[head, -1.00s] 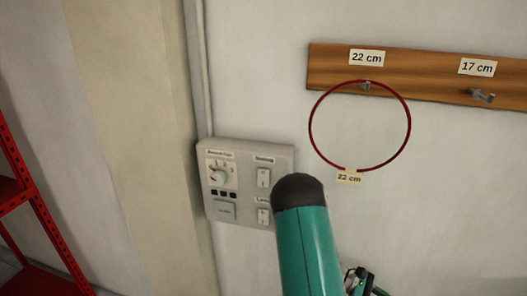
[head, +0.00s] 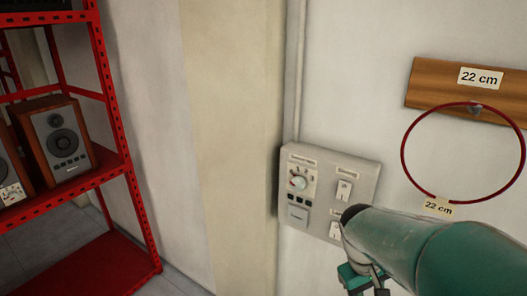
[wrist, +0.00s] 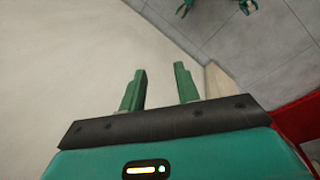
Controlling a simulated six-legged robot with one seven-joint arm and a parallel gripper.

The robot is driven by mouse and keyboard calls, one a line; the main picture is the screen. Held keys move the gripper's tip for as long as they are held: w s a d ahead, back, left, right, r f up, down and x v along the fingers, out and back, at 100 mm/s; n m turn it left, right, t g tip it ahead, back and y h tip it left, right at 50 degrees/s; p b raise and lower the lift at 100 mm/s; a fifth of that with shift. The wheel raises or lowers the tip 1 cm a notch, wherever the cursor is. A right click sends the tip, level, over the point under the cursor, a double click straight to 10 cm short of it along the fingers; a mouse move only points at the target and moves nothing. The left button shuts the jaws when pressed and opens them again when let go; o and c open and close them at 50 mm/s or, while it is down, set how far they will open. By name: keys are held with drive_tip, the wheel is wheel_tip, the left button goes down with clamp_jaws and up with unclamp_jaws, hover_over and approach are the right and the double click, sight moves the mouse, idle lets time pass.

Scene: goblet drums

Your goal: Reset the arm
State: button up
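My gripper (wrist: 160,72) shows in the wrist view with its two green fingers apart and nothing between them. Behind the fingers are a pale wall surface and grey floor tiles. In the head view my teal arm link with a dark end reaches in from the lower right. It covers the lower right part of a wall control panel (head: 301,211). A small green and dark part of my arm shows below the link at the bottom edge; the fingers cannot be made out there.
A red ring (head: 404,158) tagged 22 cm hangs on a wooden rail (head: 431,88) at the right. A red metal shelf (head: 108,85) with brown speakers (head: 55,138) stands at the left. Bare wall lies between shelf and panel. Red also shows at the wrist view's right edge.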

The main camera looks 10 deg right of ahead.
drive_tip(key=s+a+r+m+t+y, duration=0.1)
drive_tip(key=s+a+r+t+y, duration=0.2)
drive_tip(key=a+r+t, duration=0.3)
drive_tip(key=s+a+r, duration=0.1)
drive_tip(key=a+r, duration=0.3)
drive_tip(key=a, duration=0.3)
drive_tip(key=shift+a+r+t, duration=0.15)
drive_tip(key=shift+a+t, duration=0.05)
drive_tip(key=shift+t, duration=0.1)
drive_tip(key=shift+d, duration=0.25)
